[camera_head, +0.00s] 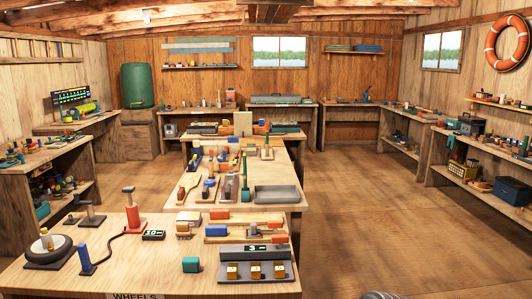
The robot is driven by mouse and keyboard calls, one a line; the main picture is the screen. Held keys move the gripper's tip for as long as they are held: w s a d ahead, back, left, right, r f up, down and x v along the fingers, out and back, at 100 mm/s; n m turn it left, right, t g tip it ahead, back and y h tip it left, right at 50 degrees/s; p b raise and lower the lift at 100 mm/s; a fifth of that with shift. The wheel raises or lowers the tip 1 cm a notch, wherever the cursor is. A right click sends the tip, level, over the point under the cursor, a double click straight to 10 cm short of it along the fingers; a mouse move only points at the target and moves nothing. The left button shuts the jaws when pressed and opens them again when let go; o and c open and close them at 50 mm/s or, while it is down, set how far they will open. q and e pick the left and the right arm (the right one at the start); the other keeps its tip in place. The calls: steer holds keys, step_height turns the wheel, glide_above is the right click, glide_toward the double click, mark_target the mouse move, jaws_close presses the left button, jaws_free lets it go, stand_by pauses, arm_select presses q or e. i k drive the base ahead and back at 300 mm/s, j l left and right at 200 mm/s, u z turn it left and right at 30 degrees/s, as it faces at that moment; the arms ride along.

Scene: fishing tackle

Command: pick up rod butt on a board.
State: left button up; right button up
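I cannot pick out the rod butt with certainty at this size. Several small boards with handle-like pieces stand on the middle table (226,206). One is a low board with a dark reddish piece (188,184) at its left end. Others nearby carry upright pieces, among them a tall green one (245,180). Neither of my grippers is in view. A dark rounded piece at the bottom edge, right of the near table, may be part of me.
The near table (130,288) holds a red pump, a black hose, a grey tray (257,284) with brass-coloured blocks and a teal block (191,264). A grey tray (277,195) sits on the middle table. Benches line the walls. The floor (360,220) on the right is clear.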

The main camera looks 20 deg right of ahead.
mark_target(267, 151)
steer(key=i+l+z, duration=0.95)
steer(key=i, duration=0.2)
steer(key=i+l+z, duration=0.2)
steer(key=i, duration=0.2)
steer(key=i+z, duration=0.25)
steer(key=i, duration=0.15)
steer(key=i+l+u, duration=0.15)
steer(key=i, duration=1.95)
steer(key=i+u, duration=0.35)
steer(key=i, duration=0.15)
steer(key=i+u, duration=0.35)
steer(key=i, duration=0.15)
steer(key=i+l+u, duration=0.2)
steer(key=i+u, duration=0.2)
steer(key=i+l+u, duration=0.35)
steer(key=i, duration=0.2)
steer(key=i+l+u, duration=0.55)
steer(key=i+l, duration=0.1)
steer(key=i, duration=0.05)
